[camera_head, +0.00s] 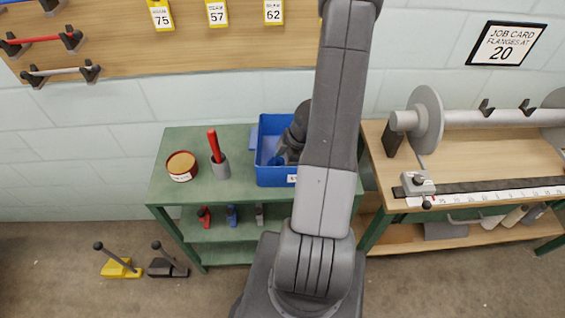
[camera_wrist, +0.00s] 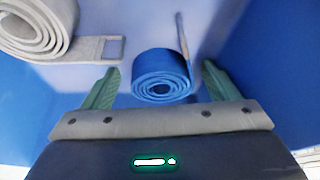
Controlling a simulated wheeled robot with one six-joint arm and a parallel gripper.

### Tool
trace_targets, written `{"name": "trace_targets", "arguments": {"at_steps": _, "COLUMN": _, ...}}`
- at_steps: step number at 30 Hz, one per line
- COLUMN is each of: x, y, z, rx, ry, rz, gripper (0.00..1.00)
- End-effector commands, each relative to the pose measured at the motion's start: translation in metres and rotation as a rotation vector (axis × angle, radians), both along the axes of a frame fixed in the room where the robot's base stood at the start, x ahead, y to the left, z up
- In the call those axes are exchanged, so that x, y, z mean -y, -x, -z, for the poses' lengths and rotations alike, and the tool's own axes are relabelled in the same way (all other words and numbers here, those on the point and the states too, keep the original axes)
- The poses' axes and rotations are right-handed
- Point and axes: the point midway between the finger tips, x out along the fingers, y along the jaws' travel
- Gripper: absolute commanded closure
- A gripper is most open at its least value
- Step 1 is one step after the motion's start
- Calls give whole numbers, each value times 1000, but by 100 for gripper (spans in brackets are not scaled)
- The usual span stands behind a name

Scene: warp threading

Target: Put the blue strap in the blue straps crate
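The blue straps crate (camera_head: 262,172) stands on the green bench in the head view, and my arm covers its right part. My gripper (camera_wrist: 160,70) is down in the crate. In the wrist view its two green fingers are spread wide. A rolled blue strap (camera_wrist: 160,78) lies between and just beyond the fingers, with a gap on each side, so it is not held. Its end stands up behind the roll. The blue crate wall (camera_wrist: 285,75) shows to the right.
A rolled grey strap with a buckle (camera_wrist: 100,47) lies at upper left in the wrist view, close to the left finger. On the bench, a grey cup with a red handle (camera_head: 220,165) and a round red tin (camera_head: 181,166) stand left of the crate. A wooden bench (camera_head: 470,160) stands right.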

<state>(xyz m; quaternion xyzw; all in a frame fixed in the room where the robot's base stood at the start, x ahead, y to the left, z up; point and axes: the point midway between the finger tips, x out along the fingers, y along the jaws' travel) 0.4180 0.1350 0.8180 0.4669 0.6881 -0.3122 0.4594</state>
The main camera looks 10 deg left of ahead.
Motion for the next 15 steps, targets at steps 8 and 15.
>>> {"name": "trace_targets", "arguments": {"at_steps": 8, "x": 0, "y": 0, "z": -2, "rx": 1, "ry": 0, "rz": -1, "gripper": 18}}
{"name": "trace_targets", "arguments": {"at_steps": 15, "x": 12, "y": -6, "z": -37, "rx": 6, "ry": -1, "rz": 1, "gripper": 18}}
